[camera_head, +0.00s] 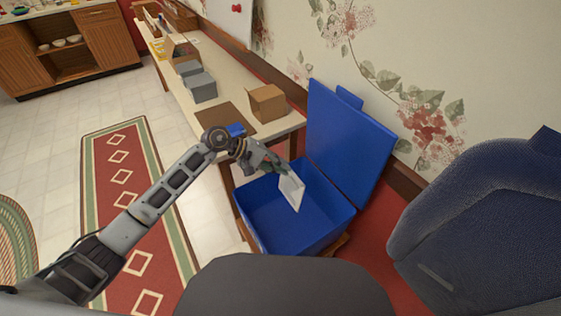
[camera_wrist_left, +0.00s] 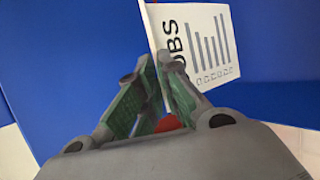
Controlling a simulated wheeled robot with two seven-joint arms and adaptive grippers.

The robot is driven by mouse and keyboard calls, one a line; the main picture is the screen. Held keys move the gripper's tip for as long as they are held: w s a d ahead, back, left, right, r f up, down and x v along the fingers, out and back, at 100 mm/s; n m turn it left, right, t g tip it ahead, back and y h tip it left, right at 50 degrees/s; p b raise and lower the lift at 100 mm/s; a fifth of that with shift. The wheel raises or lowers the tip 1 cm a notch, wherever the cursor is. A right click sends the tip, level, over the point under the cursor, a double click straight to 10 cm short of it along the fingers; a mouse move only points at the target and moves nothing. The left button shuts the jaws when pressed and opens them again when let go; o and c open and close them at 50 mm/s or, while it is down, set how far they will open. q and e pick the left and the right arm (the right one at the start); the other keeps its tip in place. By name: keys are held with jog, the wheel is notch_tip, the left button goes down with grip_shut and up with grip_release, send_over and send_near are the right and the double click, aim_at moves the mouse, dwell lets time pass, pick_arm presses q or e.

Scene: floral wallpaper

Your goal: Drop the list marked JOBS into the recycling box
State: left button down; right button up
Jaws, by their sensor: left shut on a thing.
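The list (camera_head: 292,190) is a pale sheet held over the open blue recycling box (camera_head: 262,215). In the left wrist view the list (camera_wrist_left: 208,50) shows the letters "OBS", bars and a row of small marks; part of the word is hidden or cut off. My left gripper (camera_head: 277,170) is shut on the list near its edge. In the left wrist view its green-padded fingers (camera_wrist_left: 157,85) meet at the sheet, with the box's blue surface (camera_wrist_left: 70,60) behind. A small red thing shows between the fingers; I cannot tell what it is. My right gripper is not in view.
The box's raised blue lid (camera_head: 345,140) leans toward the wall. A long table (camera_head: 212,100) behind holds a cardboard box (camera_head: 267,103), grey boxes (camera_head: 198,84) and a brown mat (camera_head: 226,121). A dark blue chair (camera_head: 490,220) stands at the right. A red runner (camera_head: 125,180) lies on the floor.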

pick_arm(q)
jog(key=shift+f, duration=1.55)
jog(key=c, duration=1.5)
grip_release()
jog(key=shift+c, duration=0.2)
jog(key=shift+a, duration=0.1)
jog(key=v, duration=1.1)
jog(key=shift+a+r, duration=0.2)
jog(key=shift+a, duration=0.1)
jog(key=shift+s, duration=0.1)
